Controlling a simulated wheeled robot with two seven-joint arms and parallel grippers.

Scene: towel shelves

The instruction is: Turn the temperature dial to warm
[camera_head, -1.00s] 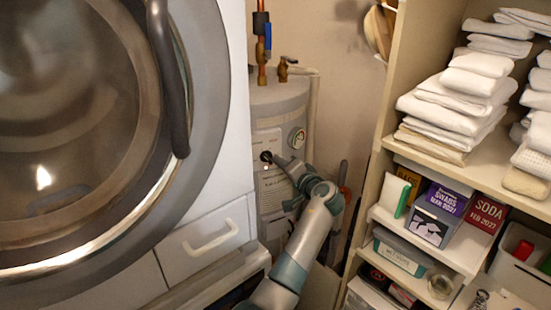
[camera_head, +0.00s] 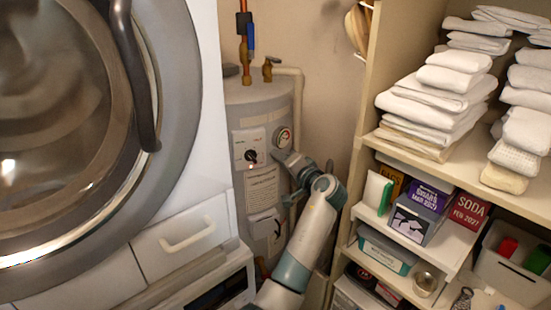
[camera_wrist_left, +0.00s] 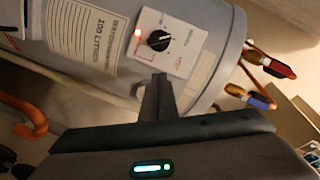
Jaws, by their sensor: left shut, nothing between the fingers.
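The temperature dial (camera_head: 250,155) is a small black knob on a white panel on the front of the grey water heater (camera_head: 268,97). My left gripper (camera_head: 279,154) is shut and empty, just right of the dial in the head view. In the left wrist view its closed fingers (camera_wrist_left: 158,80) point at the panel, with their tips apart from the knob. My right gripper is not in view.
A white front-loading machine (camera_head: 212,120) stands close on the left. A shelf unit (camera_head: 365,125) with white towels (camera_head: 430,105) and boxes stands on the right. Pipes and valves (camera_head: 246,50) rise above the heater.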

